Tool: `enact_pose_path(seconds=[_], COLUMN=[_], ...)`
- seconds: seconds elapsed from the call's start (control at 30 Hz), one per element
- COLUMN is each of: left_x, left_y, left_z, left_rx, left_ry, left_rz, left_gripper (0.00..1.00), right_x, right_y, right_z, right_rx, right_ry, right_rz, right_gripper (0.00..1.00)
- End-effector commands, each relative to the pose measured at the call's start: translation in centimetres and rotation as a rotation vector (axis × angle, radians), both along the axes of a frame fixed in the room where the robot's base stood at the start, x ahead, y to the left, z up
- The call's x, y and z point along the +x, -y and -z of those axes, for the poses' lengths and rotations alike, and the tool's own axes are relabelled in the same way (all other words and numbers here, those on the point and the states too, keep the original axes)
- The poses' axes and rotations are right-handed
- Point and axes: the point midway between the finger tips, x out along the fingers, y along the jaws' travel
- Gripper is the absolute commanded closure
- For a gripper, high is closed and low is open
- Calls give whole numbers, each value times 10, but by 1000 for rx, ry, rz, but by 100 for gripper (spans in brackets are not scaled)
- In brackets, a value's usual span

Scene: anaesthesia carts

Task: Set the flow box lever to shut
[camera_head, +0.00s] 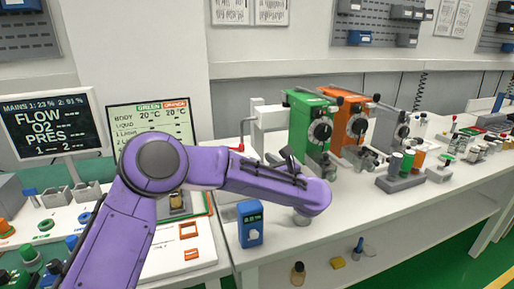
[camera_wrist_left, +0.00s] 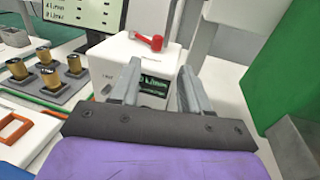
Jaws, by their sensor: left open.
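The flow box is a white box (camera_wrist_left: 125,55) with a small dark screen showing green text, seen beyond my fingers in the left wrist view. Its red lever (camera_wrist_left: 150,40) is on top, lying nearly flat with its thick end toward the right. In the head view the red lever (camera_head: 238,148) shows just above my purple arm, which hides most of the box. My left gripper (camera_wrist_left: 159,78) is open and empty, its two grey fingers pointing at the box's screen side. The lever is beyond the fingertips, apart from them. My right gripper is not in view.
A green machine (camera_head: 305,122) and an orange one (camera_head: 347,118) stand right of the box. A blue device (camera_head: 250,224) sits at the bench's front edge. A white post (camera_head: 268,125) rises behind.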

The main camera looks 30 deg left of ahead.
Motion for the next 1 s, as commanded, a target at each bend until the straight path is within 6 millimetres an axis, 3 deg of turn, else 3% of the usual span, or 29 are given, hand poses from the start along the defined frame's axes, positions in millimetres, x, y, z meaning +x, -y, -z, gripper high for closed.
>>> enact_pose_path(seconds=[0.17,0.5,0.63,0.9,0.93,1.0], left_x=[7,41,48,49,49,49], left_y=[-16,-79,-91,-94,-94,-93], left_z=[-2,-2,0,1,1,1], left_rx=[-9,-6,-5,-5,-5,-5], left_ry=[8,7,6,7,7,7], left_rz=[-8,-6,-5,-3,-3,-3], left_gripper=[54,54,54,54,57,80], right_x=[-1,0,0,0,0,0], right_y=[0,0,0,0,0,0], right_z=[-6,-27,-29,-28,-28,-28], right_rx=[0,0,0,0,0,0], right_ry=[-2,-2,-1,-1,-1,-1], right_rz=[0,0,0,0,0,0], right_gripper=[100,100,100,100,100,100])
